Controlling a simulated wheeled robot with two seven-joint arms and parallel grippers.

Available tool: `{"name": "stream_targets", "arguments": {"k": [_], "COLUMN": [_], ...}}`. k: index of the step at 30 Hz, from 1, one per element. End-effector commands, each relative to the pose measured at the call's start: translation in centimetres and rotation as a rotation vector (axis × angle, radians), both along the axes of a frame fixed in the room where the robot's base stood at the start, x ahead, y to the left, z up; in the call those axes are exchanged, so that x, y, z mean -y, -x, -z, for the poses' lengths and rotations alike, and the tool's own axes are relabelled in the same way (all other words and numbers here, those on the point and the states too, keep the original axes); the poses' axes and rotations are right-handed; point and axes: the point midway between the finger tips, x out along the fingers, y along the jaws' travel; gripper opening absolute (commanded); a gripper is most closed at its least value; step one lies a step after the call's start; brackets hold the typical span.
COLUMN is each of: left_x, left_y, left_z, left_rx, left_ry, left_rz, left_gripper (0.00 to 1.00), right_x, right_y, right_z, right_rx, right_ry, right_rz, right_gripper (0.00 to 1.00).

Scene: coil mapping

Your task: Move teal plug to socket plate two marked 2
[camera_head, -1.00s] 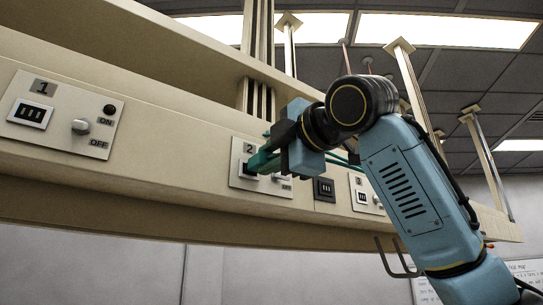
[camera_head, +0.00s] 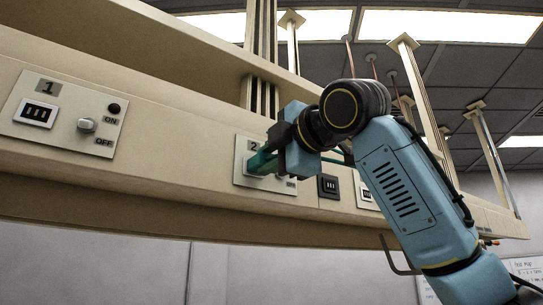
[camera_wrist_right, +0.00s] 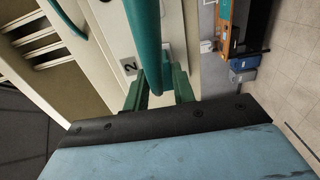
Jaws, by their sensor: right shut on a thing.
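The teal plug (camera_head: 262,161) is in the jaws of my right gripper (camera_head: 272,158), at the face of socket plate two (camera_head: 243,178). The plate's "2" label shows at its upper left in the head view and beside the plug in the right wrist view (camera_wrist_right: 129,66). The plug (camera_wrist_right: 146,40) and its teal cable show between the green fingers of my right gripper (camera_wrist_right: 160,95). The plug and gripper cover the socket, so I cannot tell how far in the plug sits. My left gripper is not in view.
Plate one (camera_head: 66,117), with its own socket and ON/OFF switch, is on the beige panel to the left. A dark socket (camera_head: 328,186) sits right of plate two. Plate three (camera_head: 366,194) is partly hidden behind my right arm.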

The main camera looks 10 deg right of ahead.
Motion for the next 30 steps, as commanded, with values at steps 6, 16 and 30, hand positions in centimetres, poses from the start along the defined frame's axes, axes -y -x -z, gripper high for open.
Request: {"name": "stream_targets", "arguments": {"k": [6, 16, 30], "left_x": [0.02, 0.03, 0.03], "left_y": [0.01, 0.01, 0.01], "left_z": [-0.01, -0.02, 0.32], "left_rx": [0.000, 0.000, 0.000], "left_ry": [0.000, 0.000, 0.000], "left_rz": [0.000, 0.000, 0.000], "left_gripper": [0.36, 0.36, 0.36], "right_x": [0.00, 0.02, 0.22], "right_y": [-0.05, -0.02, 0.51], "right_z": [-0.08, -0.13, 0.00], "right_rx": [0.003, 0.003, 0.003], "right_ry": [-0.001, -0.002, -0.001], "right_rz": [0.000, 0.000, 0.001], "right_gripper": [0.02, 0.37, 0.51]}}
